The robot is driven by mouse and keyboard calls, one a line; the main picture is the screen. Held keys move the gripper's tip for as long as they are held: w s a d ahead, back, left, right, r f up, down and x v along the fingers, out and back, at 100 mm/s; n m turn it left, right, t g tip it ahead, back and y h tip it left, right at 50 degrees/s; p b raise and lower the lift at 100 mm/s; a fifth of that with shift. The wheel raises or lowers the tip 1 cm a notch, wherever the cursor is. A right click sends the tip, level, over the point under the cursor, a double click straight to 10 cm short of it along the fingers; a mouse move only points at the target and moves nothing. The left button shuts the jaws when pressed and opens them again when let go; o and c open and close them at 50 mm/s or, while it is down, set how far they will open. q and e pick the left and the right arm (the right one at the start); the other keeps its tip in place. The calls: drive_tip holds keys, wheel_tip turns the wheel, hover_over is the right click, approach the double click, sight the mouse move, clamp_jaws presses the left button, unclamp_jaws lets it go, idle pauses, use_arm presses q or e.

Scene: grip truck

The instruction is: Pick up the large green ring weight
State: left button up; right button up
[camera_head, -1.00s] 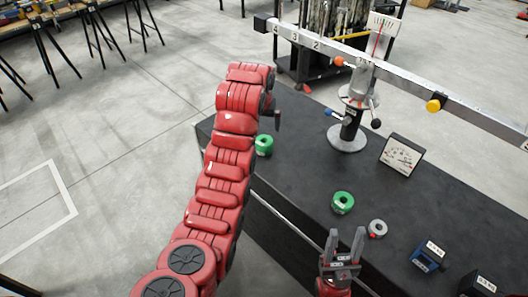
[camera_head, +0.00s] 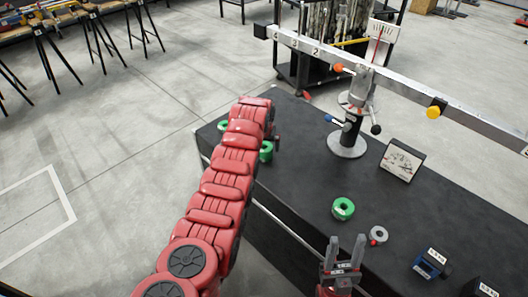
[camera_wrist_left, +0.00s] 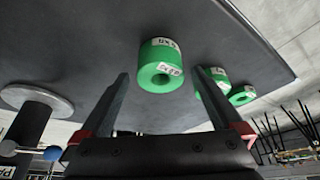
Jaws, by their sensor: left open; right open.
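Green ring weights lie on the dark table. One (camera_head: 343,208) is near the middle, one (camera_head: 266,151) is beside my left arm's end, and part of another (camera_head: 224,124) shows behind that arm. In the left wrist view, a labelled green ring (camera_wrist_left: 160,76) is largest and appears between the fingertips, apart from them. Two more green rings (camera_wrist_left: 242,95) are to its right, one partly hidden by a finger. My left gripper (camera_wrist_left: 161,70) is open and empty; the arm mostly hides it in the head view. My right gripper (camera_head: 346,242) is open and empty at the table's front edge.
A balance scale stand (camera_head: 346,145) carries a long beam (camera_head: 400,92) above the table. A dial gauge (camera_head: 402,160), a grey ring (camera_head: 378,235) and a blue block weight (camera_head: 430,263) stand to the right. The table middle is mostly clear.

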use_arm(q)
drive_tip(key=shift+w+f, duration=0.2)
drive_tip(key=b+x, duration=0.2)
drive_tip(key=b, duration=0.2)
drive_tip(key=shift+f+b, duration=0.4)
drive_tip(key=shift+r, duration=0.2)
drive_tip(key=shift+c, duration=0.3)
clamp_jaws()
drive_tip(key=shift+w+r, duration=0.1)
drive_tip(key=shift+r, duration=0.05)
